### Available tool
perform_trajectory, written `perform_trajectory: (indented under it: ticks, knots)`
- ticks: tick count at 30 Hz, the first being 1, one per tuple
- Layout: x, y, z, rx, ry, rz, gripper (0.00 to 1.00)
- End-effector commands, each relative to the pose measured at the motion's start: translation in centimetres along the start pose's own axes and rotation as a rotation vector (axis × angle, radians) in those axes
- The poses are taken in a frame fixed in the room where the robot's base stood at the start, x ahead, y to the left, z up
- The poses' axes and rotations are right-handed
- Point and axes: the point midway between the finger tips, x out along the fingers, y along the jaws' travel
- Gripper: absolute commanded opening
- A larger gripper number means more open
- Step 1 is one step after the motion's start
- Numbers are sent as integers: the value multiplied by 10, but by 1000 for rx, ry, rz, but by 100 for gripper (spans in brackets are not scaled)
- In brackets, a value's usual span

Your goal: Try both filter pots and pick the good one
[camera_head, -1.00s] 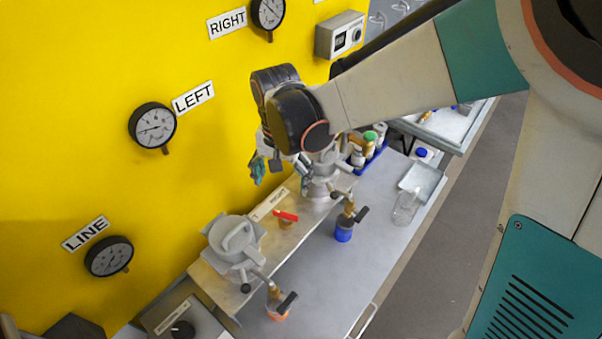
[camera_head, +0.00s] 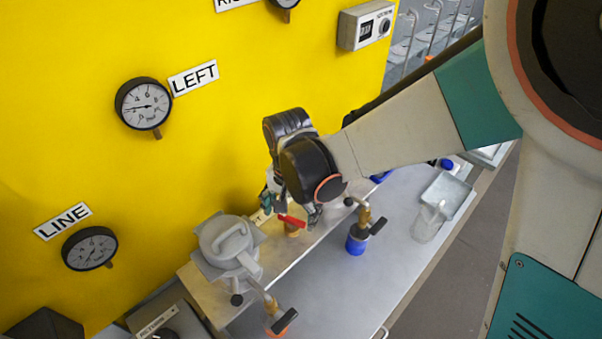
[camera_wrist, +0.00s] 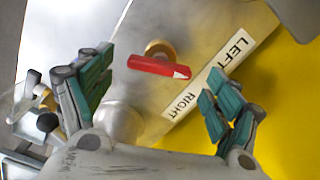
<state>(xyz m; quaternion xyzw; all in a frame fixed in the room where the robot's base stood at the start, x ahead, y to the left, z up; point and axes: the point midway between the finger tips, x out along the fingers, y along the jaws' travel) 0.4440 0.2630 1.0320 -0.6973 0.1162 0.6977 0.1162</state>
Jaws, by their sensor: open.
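A grey lidded filter pot (camera_head: 228,243) stands at the left of the board in the head view. The other pot is hidden behind my arm there; a pale grey metal part shows below my fingers in the wrist view, and I cannot tell what it belongs to. A red valve handle (camera_head: 291,221) on a brass body (camera_wrist: 160,50) sits between the pot places. My gripper (camera_head: 290,207) is open above the handle. In the wrist view its green-padded fingers (camera_wrist: 157,90) are spread, with the red handle (camera_wrist: 152,66) beyond them and nothing held.
A sampling tap with a blue-based cup (camera_head: 357,246) and one with an orange cup (camera_head: 278,328) stand in front. LEFT (camera_head: 141,103) and LINE (camera_head: 90,248) gauges hang on the yellow wall. A clear beaker (camera_head: 428,222) stands on the bench at right.

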Motion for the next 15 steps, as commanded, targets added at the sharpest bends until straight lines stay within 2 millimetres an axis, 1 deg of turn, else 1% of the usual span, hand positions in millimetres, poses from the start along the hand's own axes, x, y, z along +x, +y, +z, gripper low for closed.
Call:
perform_trajectory:
  ticks: [1, 5, 14, 15]
  knots:
    - [7, -1, 2, -1, 0, 0, 83]
    - [13, -1, 6, -1, 0, 0, 83]
    - [13, -2, 6, 0, 0, 0, 83]
    - [13, -2, 6, 0, 0, 0, 81]
